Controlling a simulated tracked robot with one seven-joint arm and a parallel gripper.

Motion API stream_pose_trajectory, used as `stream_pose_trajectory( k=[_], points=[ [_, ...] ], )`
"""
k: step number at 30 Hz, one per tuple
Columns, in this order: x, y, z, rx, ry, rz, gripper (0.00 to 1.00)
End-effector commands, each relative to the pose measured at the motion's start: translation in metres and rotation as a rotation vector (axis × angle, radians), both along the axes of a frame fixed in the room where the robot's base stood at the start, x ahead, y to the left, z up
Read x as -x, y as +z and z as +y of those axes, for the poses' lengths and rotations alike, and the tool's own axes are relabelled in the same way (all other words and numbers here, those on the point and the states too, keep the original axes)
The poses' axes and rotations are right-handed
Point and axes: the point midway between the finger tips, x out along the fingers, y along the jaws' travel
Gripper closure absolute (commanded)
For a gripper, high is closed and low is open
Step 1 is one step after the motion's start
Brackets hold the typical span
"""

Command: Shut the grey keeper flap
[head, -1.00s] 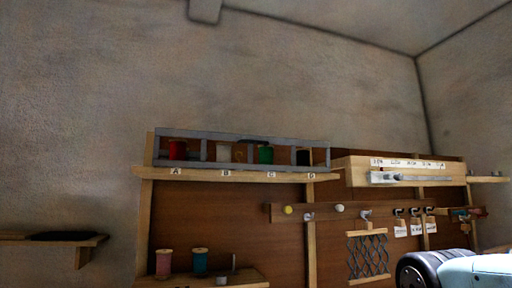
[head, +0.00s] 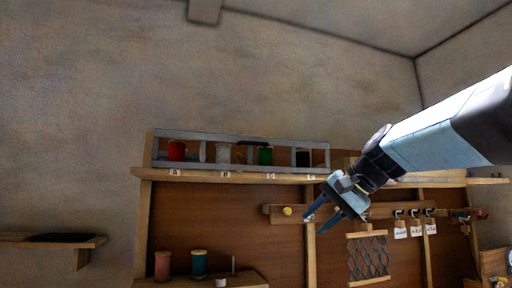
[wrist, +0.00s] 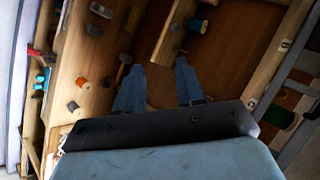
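A grey barred frame (head: 195,134), which looks like the keeper flap, runs along the shelf lettered A to D in front of the spools. Its exact angle is hard to tell. A red spool (head: 177,151), a pale spool (head: 223,153), a green spool (head: 265,156) and a dark spool (head: 303,158) show between its bars. My gripper (head: 315,224) is open and empty, below the shelf's right end and apart from the frame. In the wrist view its fingers (wrist: 160,64) stand apart, with a grey bar (wrist: 296,146) at the right beside the green spool (wrist: 279,117).
My arm covers part of the right-hand shelf. A peg rail with a yellow knob (head: 287,211) runs beneath the lettered shelf (head: 250,177). A wire lattice (head: 369,256) hangs at lower right. Pink (head: 162,265) and teal (head: 199,262) spools stand at lower left.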

Motion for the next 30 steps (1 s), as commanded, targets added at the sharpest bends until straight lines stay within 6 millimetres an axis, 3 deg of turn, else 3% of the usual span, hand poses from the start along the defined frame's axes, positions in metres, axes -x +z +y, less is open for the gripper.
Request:
stream_pose_trajectory(
  k=[1, 6, 9, 13, 18, 22, 30],
  points=[
    [-0.021, 0.028, 0.002, -0.084, -0.006, -0.006, 0.62],
    [-0.069, 0.119, 0.009, -0.36, 0.017, -0.03, 0.62],
    [-0.088, 0.162, 0.01, -0.487, 0.047, -0.046, 0.62],
    [-0.102, 0.201, 0.008, -0.599, 0.085, -0.061, 0.62],
    [-0.109, 0.223, 0.008, -0.665, 0.115, -0.07, 0.62],
    [-0.113, 0.225, 0.015, -0.672, 0.119, -0.069, 0.62],
    [-0.133, 0.22, 0.052, -0.67, 0.119, -0.068, 0.62]
  ],
)
